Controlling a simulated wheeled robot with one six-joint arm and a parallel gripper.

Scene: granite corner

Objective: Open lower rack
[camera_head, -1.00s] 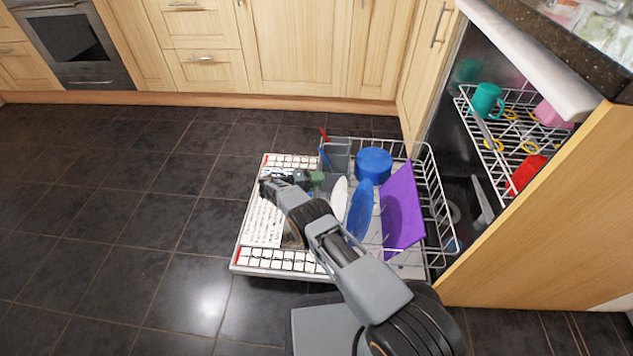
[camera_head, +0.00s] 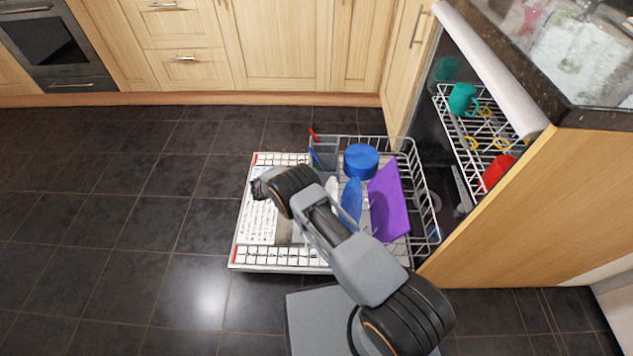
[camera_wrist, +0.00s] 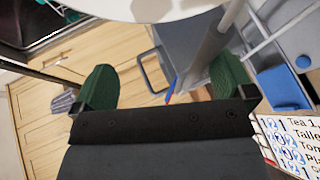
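The lower rack (camera_head: 426,188), a white wire basket, is pulled out of the dishwasher above its lowered door (camera_head: 259,215). It holds a blue bowl (camera_head: 361,161), a blue plate (camera_head: 351,200), a purple board (camera_head: 388,203) and a grey cutlery basket (camera_head: 325,158). My gripper's fingers are hidden behind my wrist in the head view, at the rack's left front side. In the wrist view my gripper (camera_wrist: 164,62) is open, its green fingers wide apart. A grey bar passes close to the right finger; I cannot tell if they touch.
The upper rack (camera_head: 482,118) sits inside the dishwasher with a green mug (camera_head: 462,99) and a red item (camera_head: 497,172). A wooden side panel (camera_head: 530,205) stands at right. Wooden cabinets (camera_head: 275,45) line the back. The tiled floor (camera_head: 130,220) at left is clear.

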